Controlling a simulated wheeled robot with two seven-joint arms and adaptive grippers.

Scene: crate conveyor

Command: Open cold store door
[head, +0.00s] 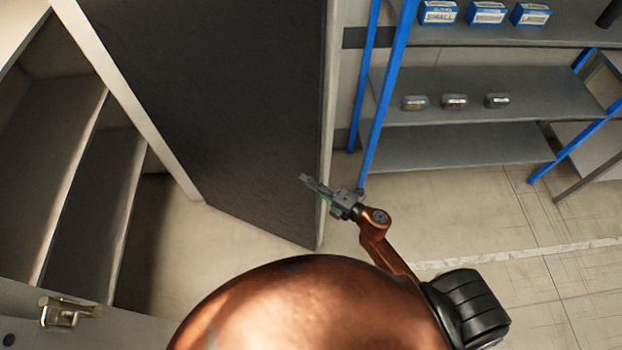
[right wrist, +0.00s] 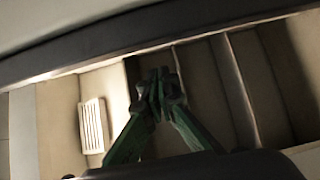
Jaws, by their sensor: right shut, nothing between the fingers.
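The cold store door (head: 220,110) stands swung open in the head view, a dark grey panel with a pale edge. Left of it, the cold store opening shows grey shelves (head: 95,190) inside. My right gripper (head: 308,183) is shut and empty. In the head view it overlaps the door's lower right part, near its free edge; I cannot tell if it touches. In the right wrist view the green fingers (right wrist: 158,88) meet at their tips with nothing between them. My left gripper is not in view.
A metal latch (head: 65,313) sits on the pale frame at lower left. A blue-posted rack (head: 470,60) at right holds blue-and-white boxes (head: 487,14) and small packs (head: 454,102). Tiled floor (head: 480,210) is clear below the rack. A white slatted panel (right wrist: 93,125) shows in the wrist view.

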